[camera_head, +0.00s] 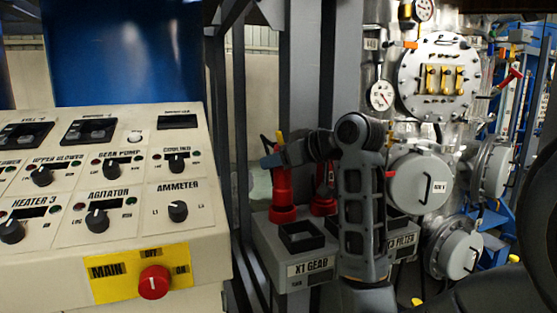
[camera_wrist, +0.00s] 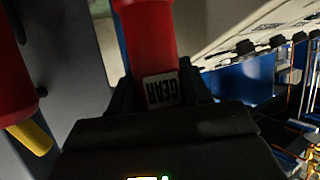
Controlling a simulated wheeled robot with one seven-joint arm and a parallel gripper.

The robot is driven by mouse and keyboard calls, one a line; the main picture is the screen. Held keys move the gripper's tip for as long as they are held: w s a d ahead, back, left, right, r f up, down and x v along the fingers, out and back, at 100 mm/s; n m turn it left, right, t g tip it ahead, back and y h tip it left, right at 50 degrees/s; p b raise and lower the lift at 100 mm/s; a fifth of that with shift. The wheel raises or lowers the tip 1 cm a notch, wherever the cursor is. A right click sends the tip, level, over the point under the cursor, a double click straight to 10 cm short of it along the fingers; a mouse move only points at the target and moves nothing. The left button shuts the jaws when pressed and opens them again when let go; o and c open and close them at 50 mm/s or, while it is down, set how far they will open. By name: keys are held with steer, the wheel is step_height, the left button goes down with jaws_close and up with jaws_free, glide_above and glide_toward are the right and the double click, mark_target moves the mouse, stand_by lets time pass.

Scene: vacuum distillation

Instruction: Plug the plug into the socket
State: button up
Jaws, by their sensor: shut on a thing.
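A red plug (camera_head: 283,192) stands upright at the back left of the grey socket box (camera_head: 265,252). My gripper (camera_head: 277,157) is shut on its upper part. In the wrist view the plug (camera_wrist: 148,38) with a white GEAR label sits between my fingers (camera_wrist: 158,92). I cannot tell whether its lower end touches the box. An open square dark socket (camera_head: 302,236) is in front of the plug, above the label X1 GEAR. It looks empty.
A second red plug (camera_head: 323,190) stands just right, partly hidden by my arm; it is close by in the wrist view (camera_wrist: 18,70). The X3 FILTER socket area (camera_head: 400,240) is partly covered by my arm. A control panel (camera_head: 120,225) is left, steel vessels (camera_head: 418,180) right.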

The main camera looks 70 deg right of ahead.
mark_target(279, 176)
steer(key=shift+f+b, duration=0.95)
steer(key=shift+f, duration=1.1)
stand_by(0.5)
steer(key=o, duration=1.3)
steer(key=shift+s, duration=0.1)
steer(key=v, duration=0.7)
steer(key=shift+s+a+r, duration=0.1)
steer(key=shift+s+a, duration=0.05)
steer(key=shift+s, duration=0.15)
